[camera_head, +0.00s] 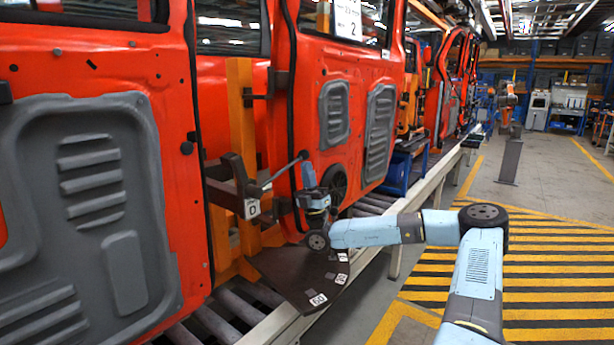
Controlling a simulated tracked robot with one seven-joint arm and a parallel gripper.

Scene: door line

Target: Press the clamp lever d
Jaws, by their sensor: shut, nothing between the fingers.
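The clamp lever d (284,171) is a thin dark rod with a rounded end. My gripper (306,166) is shut and empty. It points upward just in front of the red door, with its tip close to the lever's rounded upper end. I cannot tell whether they touch. My wrist hides part of the door behind it.
Red doors with grey panels stand along the line, one close at left (165,200). A dark plate (290,272) with several white tags lies below my wrist. Rollers (215,322) run underneath. Open striped floor (550,265) is at right.

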